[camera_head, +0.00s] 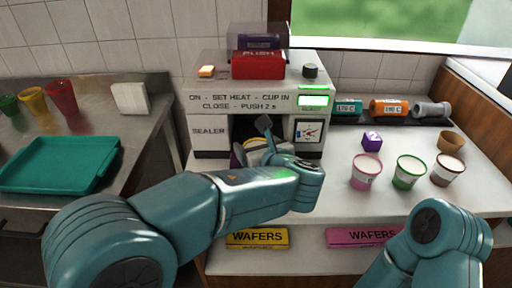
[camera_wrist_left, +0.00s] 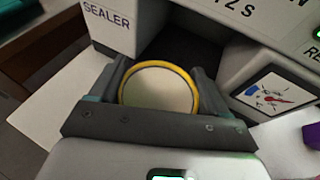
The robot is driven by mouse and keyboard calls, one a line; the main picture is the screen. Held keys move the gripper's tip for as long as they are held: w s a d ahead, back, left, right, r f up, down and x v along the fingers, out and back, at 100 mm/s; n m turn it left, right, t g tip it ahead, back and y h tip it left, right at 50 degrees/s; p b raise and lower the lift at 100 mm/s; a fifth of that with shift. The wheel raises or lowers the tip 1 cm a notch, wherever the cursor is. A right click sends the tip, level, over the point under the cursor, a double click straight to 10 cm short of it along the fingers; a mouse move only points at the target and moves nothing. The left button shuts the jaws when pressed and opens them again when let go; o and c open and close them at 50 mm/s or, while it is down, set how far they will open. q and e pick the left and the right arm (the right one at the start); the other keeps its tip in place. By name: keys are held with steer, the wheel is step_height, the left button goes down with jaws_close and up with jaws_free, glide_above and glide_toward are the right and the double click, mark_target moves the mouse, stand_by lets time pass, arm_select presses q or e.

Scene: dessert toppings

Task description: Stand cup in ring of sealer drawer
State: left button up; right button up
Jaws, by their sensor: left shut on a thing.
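My left gripper (camera_wrist_left: 158,72) is shut on a cup (camera_wrist_left: 158,90) with a yellow rim and a pale, flat top. One finger lies on each side of the cup in the left wrist view. In the head view the left gripper (camera_head: 266,146) is at the front of the sealer (camera_head: 209,131), before its dark opening, and mostly covers the cup. The drawer and its ring are hidden by gripper and cup, so I cannot tell whether the cup is in the ring. My right arm shows at the lower right, but its gripper is out of view.
Pink (camera_head: 365,172), green (camera_head: 409,172) and brown (camera_head: 447,170) cups stand on the right counter near a purple cube (camera_head: 372,141). Labelled cylinders (camera_head: 389,108) lie behind them. A red PUSH block (camera_head: 258,66) tops the sealer. A teal tray (camera_head: 60,165) is at left.

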arm_select(q)
steer(key=shift+f, duration=0.1)
steer(key=o, duration=1.2)
steer(key=shift+r, duration=0.2)
